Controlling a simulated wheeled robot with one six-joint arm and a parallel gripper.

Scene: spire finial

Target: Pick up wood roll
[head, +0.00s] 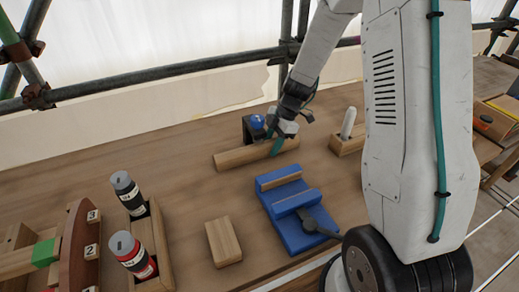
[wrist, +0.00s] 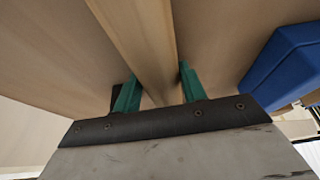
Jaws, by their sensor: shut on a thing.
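The wood roll (head: 238,156) is a long pale wooden bar lying across the back middle of the bench in the head view. My gripper (head: 277,144) is over its right part with the teal fingers pointing down. In the wrist view the wood roll (wrist: 140,38) runs lengthwise between the two teal fingers of my gripper (wrist: 158,86), which is shut on it. The roll looks to be at bench level; I cannot tell whether it is clear of the surface.
A blue vise-like fixture (head: 296,235) stands in front, also at right in the wrist view (wrist: 290,62). A dark bracket with a blue ball (head: 257,122) is just behind the roll. A small wood block (head: 223,241) and two cans (head: 128,193) are nearer. Scaffold pipes (head: 170,72) run behind.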

